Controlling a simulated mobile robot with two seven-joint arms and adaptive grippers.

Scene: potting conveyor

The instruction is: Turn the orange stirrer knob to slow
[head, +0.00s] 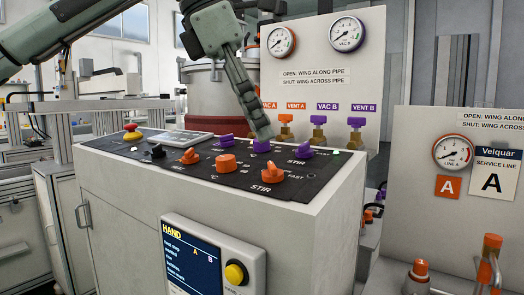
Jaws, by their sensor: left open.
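The orange stirrer knob (273,174) is the rightmost knob of the front row on the black control panel (215,176). STIR is printed below it and FAST to its upper right. I cannot read its exact setting. My left gripper (263,132) is open and empty, pointing down over the back row. Its fingertips are close above the middle purple knob (261,147), behind and slightly left of the stirrer knob. I cannot tell whether they touch that purple knob.
Other orange knobs (226,162) stand left of the stirrer knob. A purple stirrer knob (302,153) stands behind it. A red emergency button (132,131) is at the panel's left. A gauge board (320,95) with valves rises behind. A HAND box (213,262) hangs in front.

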